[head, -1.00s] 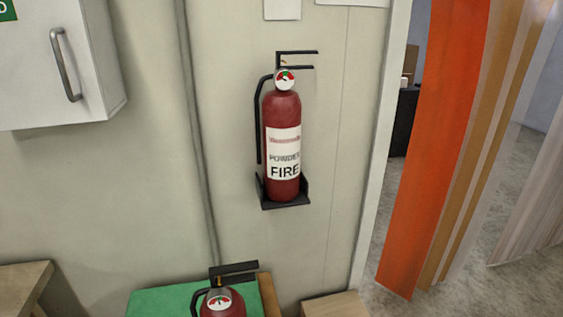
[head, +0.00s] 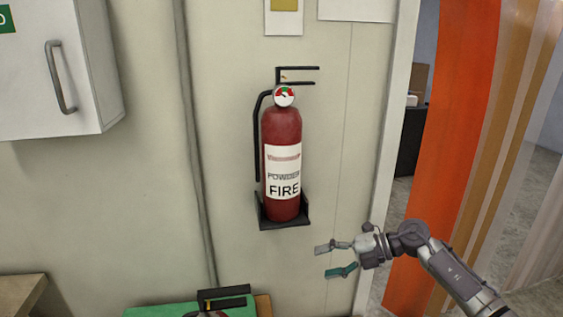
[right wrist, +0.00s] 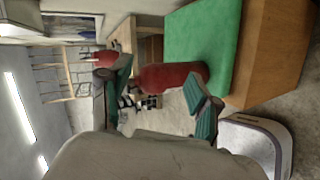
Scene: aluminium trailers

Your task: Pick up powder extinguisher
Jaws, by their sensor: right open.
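The powder extinguisher (head: 282,130) is a red cylinder with a white label reading "POWDER" and "FIRE", a round gauge, a black lever handle and a black hose. It stands upright in a black wall bracket (head: 284,223). My right gripper (head: 324,260) is open and empty, below and to the right of the bracket, apart from the extinguisher. In the right wrist view its green-padded fingers (right wrist: 160,97) are spread, with a red extinguisher (right wrist: 168,76) beyond them beside a green surface. My left gripper is not in view.
A second extinguisher's black handle (head: 222,298) shows at the bottom, by a green-topped surface (head: 160,311). A white cabinet (head: 85,70) hangs at upper left. A doorway with orange strips (head: 440,130) is on the right. The wall around the bracket is clear.

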